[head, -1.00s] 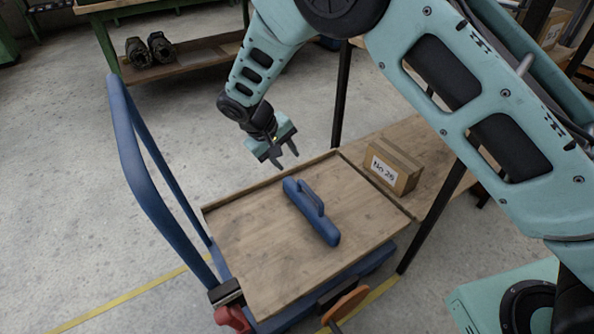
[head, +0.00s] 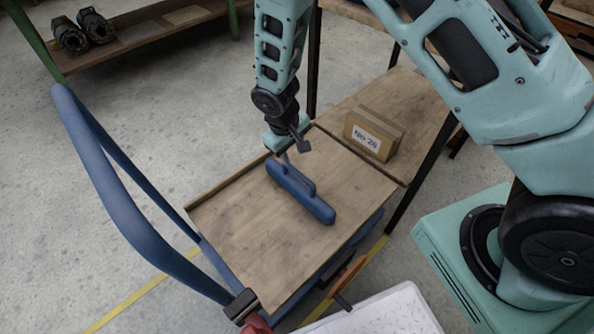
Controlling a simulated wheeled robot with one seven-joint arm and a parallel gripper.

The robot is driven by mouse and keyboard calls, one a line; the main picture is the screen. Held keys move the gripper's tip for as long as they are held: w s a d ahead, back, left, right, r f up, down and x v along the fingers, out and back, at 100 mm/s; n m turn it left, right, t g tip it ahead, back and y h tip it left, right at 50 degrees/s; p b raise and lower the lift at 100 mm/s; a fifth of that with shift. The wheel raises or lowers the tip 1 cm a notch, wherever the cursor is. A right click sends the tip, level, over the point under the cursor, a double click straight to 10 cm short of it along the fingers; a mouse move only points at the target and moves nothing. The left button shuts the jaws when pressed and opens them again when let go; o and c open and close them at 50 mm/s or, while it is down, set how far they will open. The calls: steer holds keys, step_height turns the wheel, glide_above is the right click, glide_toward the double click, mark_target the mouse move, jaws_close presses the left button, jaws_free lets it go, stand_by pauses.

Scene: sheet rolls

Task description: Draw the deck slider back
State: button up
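The deck slider is a blue bar with a raised grip (head: 312,200), lying on the wooden deck (head: 245,225) of a blue-framed cart. It runs slantwise from the deck's far edge toward the middle right. My gripper (head: 295,151) points down over the far end of the slider, near the deck's far edge. Its two dark fingers stand apart and nothing shows between them. Whether a finger touches the slider, I cannot tell.
A cardboard box (head: 374,133) labelled No 26 stands on a wooden surface beyond the deck's right edge. The cart's blue push handle (head: 120,205) rises at left. An orange wheel-like part (head: 344,275) is below the deck's near side. The deck's left part is bare.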

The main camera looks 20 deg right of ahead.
mark_target(298, 173)
steer(key=f, duration=0.3)
steer(key=d+f+b, duration=0.1)
steer(key=f, duration=0.5)
steer(key=shift+w+d+f+b, duration=0.3)
steer(key=shift+w+d+f, duration=0.05)
steer(key=shift+d, duration=0.05)
jaws_close()
